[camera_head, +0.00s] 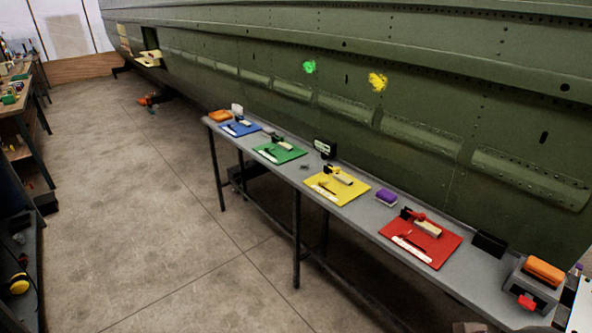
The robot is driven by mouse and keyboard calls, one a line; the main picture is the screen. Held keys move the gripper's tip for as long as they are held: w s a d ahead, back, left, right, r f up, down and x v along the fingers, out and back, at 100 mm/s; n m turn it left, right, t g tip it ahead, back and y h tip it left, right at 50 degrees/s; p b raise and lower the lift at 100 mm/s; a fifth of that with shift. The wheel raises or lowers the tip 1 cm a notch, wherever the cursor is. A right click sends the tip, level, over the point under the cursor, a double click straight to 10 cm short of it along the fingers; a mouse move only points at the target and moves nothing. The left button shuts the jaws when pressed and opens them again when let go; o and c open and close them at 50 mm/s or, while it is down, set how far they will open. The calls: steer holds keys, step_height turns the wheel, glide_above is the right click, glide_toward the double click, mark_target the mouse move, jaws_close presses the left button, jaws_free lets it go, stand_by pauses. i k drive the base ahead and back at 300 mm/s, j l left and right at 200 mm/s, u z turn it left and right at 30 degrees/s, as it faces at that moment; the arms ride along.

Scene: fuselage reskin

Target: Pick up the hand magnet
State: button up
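I cannot tell for sure which object is the hand magnet. Small tools lie on coloured mats on a long narrow grey bench (364,213). The red mat (447,247) holds a red-and-pale tool (427,228) and a white strip (411,249). The yellow mat (352,197), green mat (291,154) and blue mat (250,128) hold similar small items. A grey box-like unit (528,287) with an orange block (544,270) on top and a red part (526,303) in front stands at the bench's near right end. My gripper is not in view.
Open concrete floor (150,220) lies left; a workbench (20,95) stands far left.

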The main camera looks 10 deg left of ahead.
mark_target(543, 272)
steer(key=i+l+u, duration=0.1)
steer(key=l, duration=0.4)
steer(key=i+l, duration=0.2)
steer(key=l, duration=0.35)
steer(key=i+l+u, duration=0.15)
steer(key=l, duration=0.4)
steer(key=l+u, duration=0.1)
steer(key=l, duration=0.4)
steer(key=i, duration=0.05)
